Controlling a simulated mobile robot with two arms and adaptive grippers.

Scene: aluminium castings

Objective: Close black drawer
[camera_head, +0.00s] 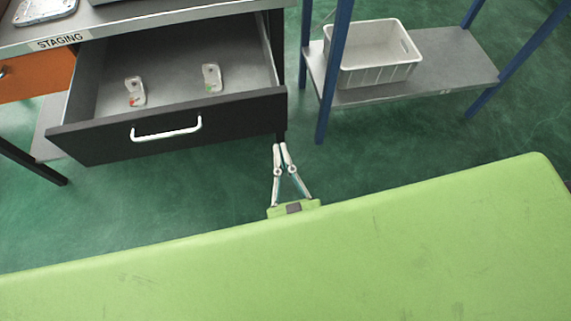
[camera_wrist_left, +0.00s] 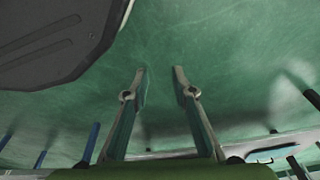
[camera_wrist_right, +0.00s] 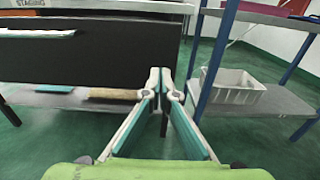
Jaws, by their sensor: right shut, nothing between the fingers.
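The black drawer (camera_head: 180,125) under the staging table is pulled open in the head view. My left gripper (camera_wrist_left: 160,72) is open and empty over green floor in the left wrist view.
A blue-legged shelf rack (camera_head: 455,60) stands to the right with a white crate (camera_head: 375,72) on it. An orange drawer (camera_head: 35,77) is left of the black one. Green floor lies in front of the drawer.

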